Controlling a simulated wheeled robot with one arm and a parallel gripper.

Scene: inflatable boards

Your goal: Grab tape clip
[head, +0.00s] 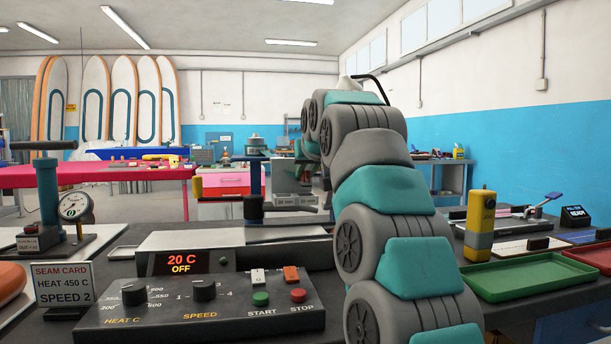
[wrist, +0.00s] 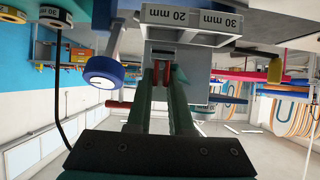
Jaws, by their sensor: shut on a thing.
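In the wrist view my gripper (wrist: 161,72) has its two dark green fingers close together, shut on a small reddish piece between the tips, which I take to be the tape clip (wrist: 160,76). Most of it is hidden by the fingers. The fingertips are just in front of a grey stand whose block carries the labels 20 mm and 30 mm (wrist: 190,18). In the head view my own arm reaches away to the back and hides the gripper and the clip.
A roll with a blue rim and white face (wrist: 103,72) is close left of the fingers in the wrist view. In the head view a heat-and-speed control box (head: 200,305), a green tray (head: 530,278) and a yellow-grey tool (head: 480,225) stand on the near bench.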

